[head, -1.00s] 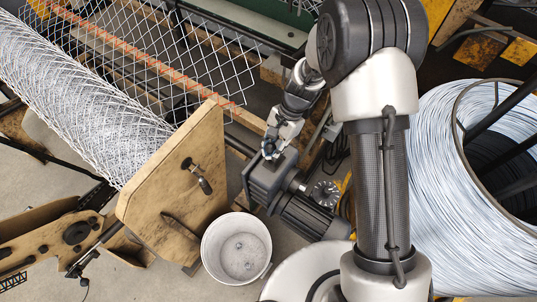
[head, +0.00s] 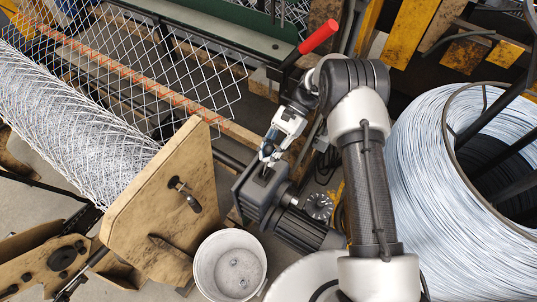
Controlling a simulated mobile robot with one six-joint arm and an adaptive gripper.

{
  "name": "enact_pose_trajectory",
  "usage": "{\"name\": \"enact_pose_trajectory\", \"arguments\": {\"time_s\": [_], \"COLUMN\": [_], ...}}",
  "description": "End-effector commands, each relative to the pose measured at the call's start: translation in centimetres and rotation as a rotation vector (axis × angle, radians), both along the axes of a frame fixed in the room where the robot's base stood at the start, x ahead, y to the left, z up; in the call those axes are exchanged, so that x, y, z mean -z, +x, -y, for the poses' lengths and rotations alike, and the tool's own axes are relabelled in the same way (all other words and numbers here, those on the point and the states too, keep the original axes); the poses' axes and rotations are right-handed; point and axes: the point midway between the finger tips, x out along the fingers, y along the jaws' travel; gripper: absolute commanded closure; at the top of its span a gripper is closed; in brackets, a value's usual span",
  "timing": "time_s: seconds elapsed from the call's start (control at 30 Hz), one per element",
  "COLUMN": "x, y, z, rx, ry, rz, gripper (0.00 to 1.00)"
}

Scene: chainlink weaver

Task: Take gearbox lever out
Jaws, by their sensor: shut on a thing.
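The dark grey gearbox (head: 250,193) with its finned motor (head: 310,232) sits at the centre of the head view, between the wooden plate and the wire coil. My gripper (head: 268,155) points down at the top of the gearbox. Its fingers are close together and shut on the small gearbox lever at the gearbox top. The lever is mostly hidden by the fingers. I cannot tell how much of it is still inside the gearbox.
A white bucket (head: 203,262) stands below the gearbox. A wooden plate (head: 150,215) with a mesh roll (head: 70,115) is at left. A large wire coil (head: 420,200) is at right. A red-handled lever (head: 319,38) rises behind my arm.

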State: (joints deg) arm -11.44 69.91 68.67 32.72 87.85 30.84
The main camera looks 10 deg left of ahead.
Motion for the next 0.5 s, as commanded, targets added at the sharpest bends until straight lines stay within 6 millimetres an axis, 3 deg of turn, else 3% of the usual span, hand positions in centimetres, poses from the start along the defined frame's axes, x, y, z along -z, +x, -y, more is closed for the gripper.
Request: {"name": "enact_pose_trajectory", "arguments": {"time_s": [0.37,0.4,0.5], "x": [0.13,0.13,0.12], "y": [0.07,0.06,0.04], "z": [0.06,0.06,0.06], "rx": [0.002,0.002,0.001], "ry": [-0.001,-0.001,-0.001], "rz": [0.0,0.0,-0.001], "gripper": [1.0,0.81,0.74]}}
